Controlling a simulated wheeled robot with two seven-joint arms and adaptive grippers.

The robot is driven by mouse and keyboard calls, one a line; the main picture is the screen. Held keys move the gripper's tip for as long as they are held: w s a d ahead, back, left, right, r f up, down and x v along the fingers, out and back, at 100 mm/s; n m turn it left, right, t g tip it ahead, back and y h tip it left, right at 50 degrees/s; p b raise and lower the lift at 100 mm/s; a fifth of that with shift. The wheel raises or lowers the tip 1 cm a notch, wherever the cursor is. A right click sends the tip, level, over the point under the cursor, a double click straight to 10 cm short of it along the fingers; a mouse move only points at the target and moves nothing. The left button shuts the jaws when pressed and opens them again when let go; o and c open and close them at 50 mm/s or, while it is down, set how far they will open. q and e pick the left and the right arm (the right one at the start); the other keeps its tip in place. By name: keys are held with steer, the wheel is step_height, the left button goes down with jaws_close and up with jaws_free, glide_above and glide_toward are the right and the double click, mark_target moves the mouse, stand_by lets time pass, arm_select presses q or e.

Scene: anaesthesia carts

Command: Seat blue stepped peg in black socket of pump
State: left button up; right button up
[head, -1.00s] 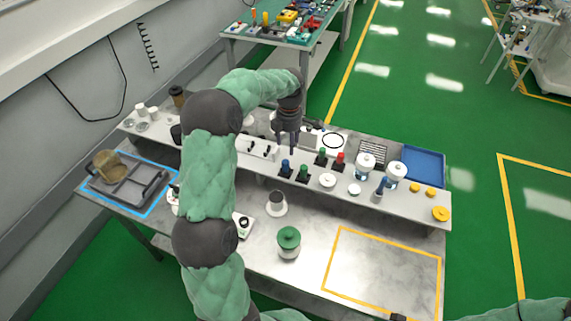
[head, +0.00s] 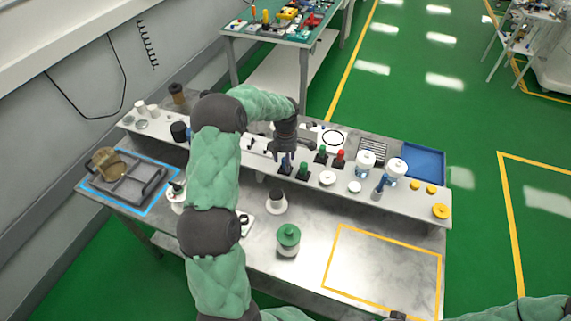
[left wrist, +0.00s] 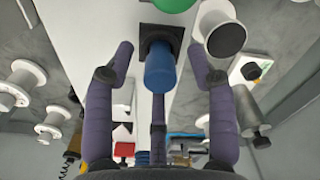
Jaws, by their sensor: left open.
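The blue stepped peg (head: 286,166) stands upright on a small black base on the raised shelf of the bench. My left gripper (head: 285,151) is open, directly above and around the peg's top. It also shows in the left wrist view (left wrist: 160,55). A white device with a black ring (head: 244,220) stands on the lower bench, partly behind my left arm; I cannot tell if this is the pump. My right gripper's jaws cannot be made out.
Green (head: 303,172) and red (head: 339,159) pegs stand close to the right of the blue one. White jars (head: 396,172) and a blue tray (head: 424,163) lie further right. A green-lidded jar (head: 288,240) stands in front. The yellow-outlined area (head: 385,270) is clear.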

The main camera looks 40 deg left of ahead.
arm_select(q)
steer(key=c, duration=1)
steer(key=shift+c, duration=0.2)
steer(key=shift+r, duration=0.6)
step_height(320, 180, up, 2)
steer(key=shift+r, duration=0.1)
steer(key=w+d+r+p, duration=0.1)
steer(key=w+d+r, duration=0.2)
steer(key=w+r, duration=0.6)
steer(key=w, duration=0.4)
steer(key=shift+w+r+p, duration=0.3)
steer(key=shift+w+p, duration=0.05)
